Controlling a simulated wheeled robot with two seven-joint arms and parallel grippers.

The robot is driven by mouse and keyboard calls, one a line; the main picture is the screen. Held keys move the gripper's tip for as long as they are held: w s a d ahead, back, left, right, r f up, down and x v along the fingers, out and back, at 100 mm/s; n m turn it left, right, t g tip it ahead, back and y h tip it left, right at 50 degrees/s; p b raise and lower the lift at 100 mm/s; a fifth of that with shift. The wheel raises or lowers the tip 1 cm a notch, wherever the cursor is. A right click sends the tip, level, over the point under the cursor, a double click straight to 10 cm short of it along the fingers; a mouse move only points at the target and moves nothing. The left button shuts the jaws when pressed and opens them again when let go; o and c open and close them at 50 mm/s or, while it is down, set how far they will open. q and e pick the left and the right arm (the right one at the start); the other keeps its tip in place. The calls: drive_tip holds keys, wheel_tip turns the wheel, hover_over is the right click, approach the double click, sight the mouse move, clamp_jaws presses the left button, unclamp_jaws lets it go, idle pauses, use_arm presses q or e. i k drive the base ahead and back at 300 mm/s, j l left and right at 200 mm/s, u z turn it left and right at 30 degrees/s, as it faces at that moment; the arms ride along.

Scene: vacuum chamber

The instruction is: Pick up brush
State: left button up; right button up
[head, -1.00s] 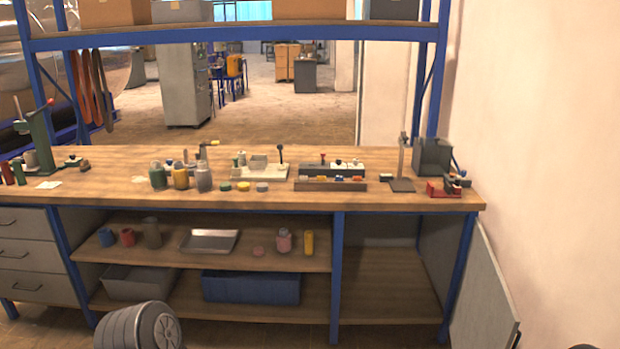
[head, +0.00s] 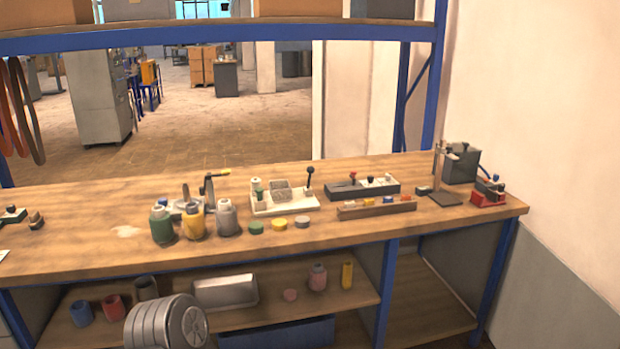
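I cannot make out a brush for sure. A thin dark piece with a yellow end (head: 218,173) stands out behind the jars on the wooden workbench (head: 90,225), but it is too small to identify. Neither of my grippers shows in the head view.
Right of the jars are small round lids (head: 279,224), a white tray-like fixture (head: 284,202), a dark block with knobs (head: 362,190), a stand (head: 441,180) and a red clamp (head: 489,193).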

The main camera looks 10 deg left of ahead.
sight(36, 220)
drive_tip(key=j, duration=1.3)
drive_tip(key=i+j, duration=0.1)
drive_tip(key=j, duration=1.2)
